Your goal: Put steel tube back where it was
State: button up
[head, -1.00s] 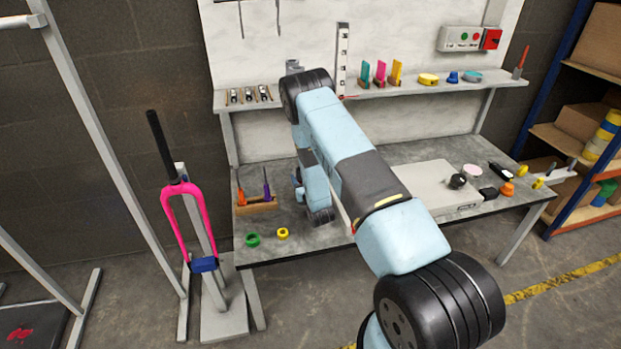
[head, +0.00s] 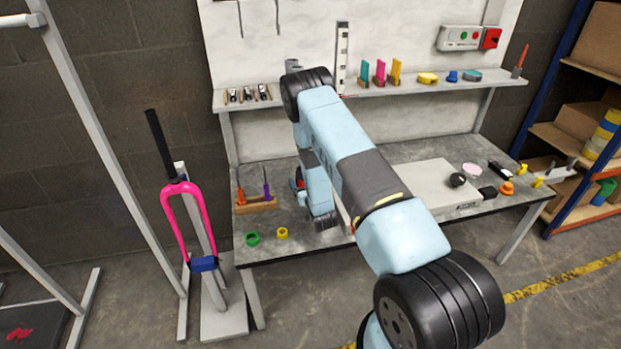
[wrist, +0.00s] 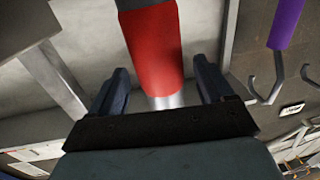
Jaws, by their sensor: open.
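A red cylinder (wrist: 155,45) with a dark grey end and a bright metal end lies between the fingers of my gripper (wrist: 163,72) in the wrist view. The fingers stand apart on either side of it, with a visible gap. I cannot tell whether this cylinder is the steel tube, and no plain steel tube stands out elsewhere. In the head view a small red patch shows beside my gripper (head: 298,184), low over the left part of the workbench (head: 350,235). My arm hides much of that area.
A wooden block (head: 257,205) holds an orange tool and a purple tool (head: 266,183), left of my gripper. A grey case (head: 430,185) is to the right. A shelf (head: 430,87) runs above.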

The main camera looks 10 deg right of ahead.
jog(key=s+d, duration=0.1)
jog(key=s, duration=0.8)
jog(key=w+r+g+h, duration=0.1)
jog(key=w+r, duration=0.1)
jog(key=r, duration=0.4)
jog(key=w+r+m+g, duration=0.1)
jog(key=w+r, duration=0.1)
jog(key=r, duration=0.4)
jog(key=w+r+g+h, duration=0.1)
jog(key=w+r, duration=0.2)
jog(key=r, duration=0.2)
jog(key=s+r+g, duration=0.1)
jog(key=s+r, duration=0.2)
jog(key=r, duration=0.5)
jog(key=s+r+g, duration=0.2)
jog(key=r, duration=0.5)
jog(key=s+r+g, duration=0.3)
jog(key=s+r, duration=1.1)
jog(key=s, duration=0.4)
jog(key=s+d+r+g, duration=0.1)
jog(key=s+r, duration=0.1)
jog(key=s, duration=0.8)
jog(key=s+d+r+g, duration=0.1)
jog(key=s+d+g, duration=0.1)
jog(key=s, duration=0.9)
jog(key=shift+r, duration=0.4)
